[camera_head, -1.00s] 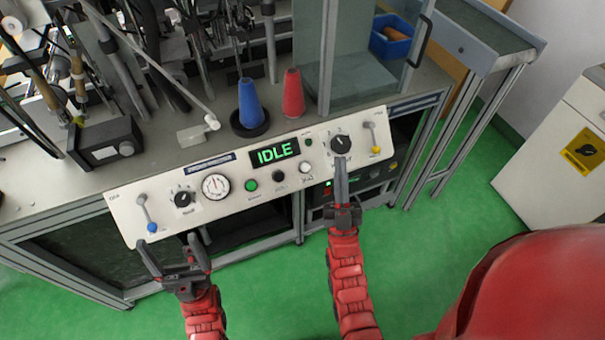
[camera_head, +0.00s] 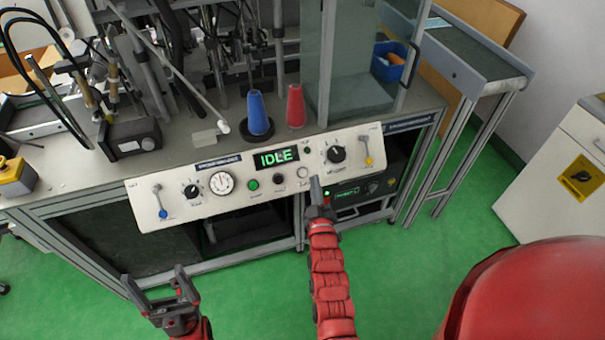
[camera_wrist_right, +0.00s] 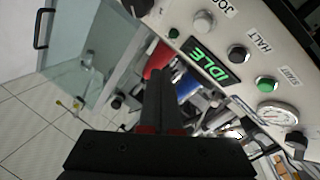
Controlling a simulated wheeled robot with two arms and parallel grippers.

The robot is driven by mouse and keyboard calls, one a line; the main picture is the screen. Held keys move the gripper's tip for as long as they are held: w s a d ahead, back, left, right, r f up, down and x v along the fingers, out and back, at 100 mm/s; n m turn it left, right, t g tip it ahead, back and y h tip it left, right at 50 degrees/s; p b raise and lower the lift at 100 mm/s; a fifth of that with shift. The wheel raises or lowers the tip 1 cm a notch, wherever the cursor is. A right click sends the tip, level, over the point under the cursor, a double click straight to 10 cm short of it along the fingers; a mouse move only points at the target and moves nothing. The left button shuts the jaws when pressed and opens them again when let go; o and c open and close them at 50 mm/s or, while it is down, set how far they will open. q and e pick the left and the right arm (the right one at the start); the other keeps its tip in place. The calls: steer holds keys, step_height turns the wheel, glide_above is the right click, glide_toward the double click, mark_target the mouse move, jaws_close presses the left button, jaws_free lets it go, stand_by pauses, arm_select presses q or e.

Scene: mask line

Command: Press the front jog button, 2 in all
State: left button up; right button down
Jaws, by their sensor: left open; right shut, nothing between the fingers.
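The white control panel (camera_head: 230,205) runs along the bench front. Its display (camera_head: 276,157) reads IDLE in green. The jog button (camera_head: 303,172) is a pale round button right of a dark one, below the display. In the right wrist view the pale button (camera_wrist_right: 203,23) sits beside a JOG label. My right gripper (camera_head: 316,184) is shut and empty, its fingertips just right of and below the jog button in the head view. The right wrist view shows its fingers (camera_wrist_right: 160,98) apart from that button. My left gripper (camera_head: 158,279) is open and empty, below the panel's left end.
The panel also carries a green start button (camera_head: 253,184), a dark halt button (camera_head: 279,179), a gauge (camera_head: 221,183), knobs and levers. Blue (camera_head: 257,114) and red (camera_head: 296,106) cones stand on the bench behind. Green floor is open in front.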

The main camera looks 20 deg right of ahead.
mark_target(303, 173)
steer(key=w+f+b, duration=0.2)
steer(key=w, duration=0.1)
steer(key=w+f+b, duration=0.3)
steer(key=shift+w+a+f, duration=0.1)
steer(key=shift+w+f, duration=0.15)
steer(key=shift+f, duration=0.1)
steer(key=shift+w, duration=0.1)
steer(key=shift+r, duration=0.1)
stand_by(1.8)
steer(key=shift+w+f+b, duration=0.25)
steer(key=shift+w+b, duration=0.05)
steer(key=shift+b, duration=0.4)
